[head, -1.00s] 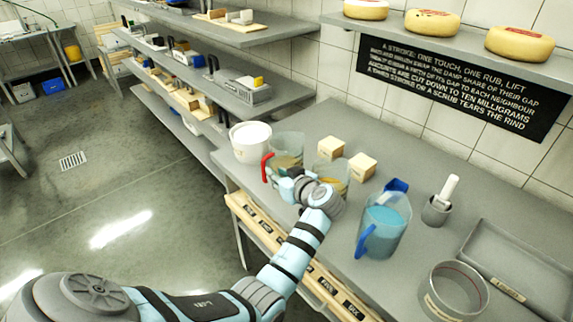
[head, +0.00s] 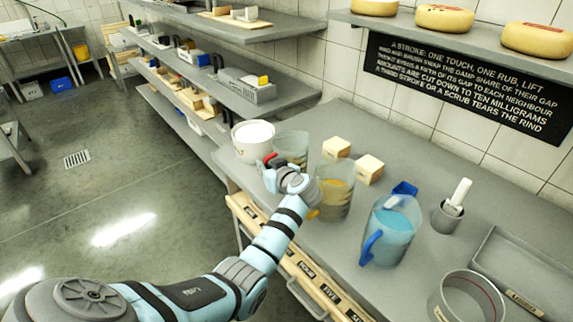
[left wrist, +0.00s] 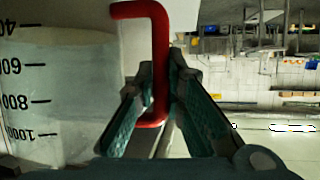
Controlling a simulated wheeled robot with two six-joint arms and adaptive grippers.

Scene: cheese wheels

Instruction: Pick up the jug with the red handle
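The jug with the red handle (head: 291,147) is a clear measuring jug on the table beside a white tub. Its handle (head: 270,157) is partly hidden by my left gripper (head: 276,165). In the left wrist view the jug (left wrist: 60,95) shows graduation marks and cloudy liquid, and the red handle (left wrist: 160,55) lies between the two fingers of my left gripper (left wrist: 163,70). The fingers stand on either side of the handle, with a visible gap on its right. I cannot tell whether the left finger touches it. My right gripper is not in view.
The white tub (head: 252,141) stands close to the jug. A jug with amber liquid (head: 336,192) is right of my wrist; a blue-handled jug (head: 391,232) is farther right. Two pale blocks (head: 369,168) stand behind. Shelves (head: 215,90) are at the left.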

